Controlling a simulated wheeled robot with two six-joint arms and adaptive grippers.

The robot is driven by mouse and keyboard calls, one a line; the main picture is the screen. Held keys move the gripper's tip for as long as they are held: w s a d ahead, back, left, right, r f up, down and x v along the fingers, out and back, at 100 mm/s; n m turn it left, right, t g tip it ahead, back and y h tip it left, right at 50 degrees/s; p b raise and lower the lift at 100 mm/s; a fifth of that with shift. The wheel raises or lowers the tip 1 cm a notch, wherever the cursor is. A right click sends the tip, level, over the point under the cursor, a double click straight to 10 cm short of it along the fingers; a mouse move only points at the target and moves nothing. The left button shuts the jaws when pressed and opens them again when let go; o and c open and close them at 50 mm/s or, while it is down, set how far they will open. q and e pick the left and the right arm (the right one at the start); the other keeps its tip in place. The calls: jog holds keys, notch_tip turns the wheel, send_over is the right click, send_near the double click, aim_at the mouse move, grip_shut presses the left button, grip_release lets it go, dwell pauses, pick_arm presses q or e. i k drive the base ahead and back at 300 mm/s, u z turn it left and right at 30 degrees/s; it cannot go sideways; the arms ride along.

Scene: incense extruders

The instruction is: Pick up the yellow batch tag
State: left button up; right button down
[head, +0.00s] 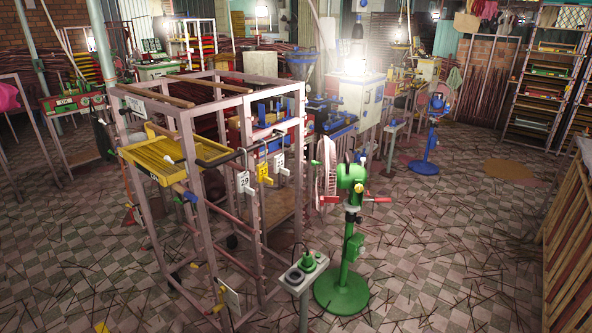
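The yellow batch tag (264,174) hangs from a hook on the near side of a pale metal rack (205,205). It hangs between two white tags, one on its left (243,182) and one on its right (280,164). Any marking on the yellow tag is too small to read. Neither of my grippers is in view, and nothing is seen touching the tags.
A yellow tray (160,157) sits on the rack's left side. A green pedestal fan (346,250) and a small post with a green-topped device (308,263) stand close on the right. Thin sticks litter the tiled floor (440,270), which is otherwise open at right.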

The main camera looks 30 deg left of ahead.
aim_at(261, 168)
jog(key=z, duration=0.05)
jog(key=i, duration=3.55)
jog(key=u, duration=2.4)
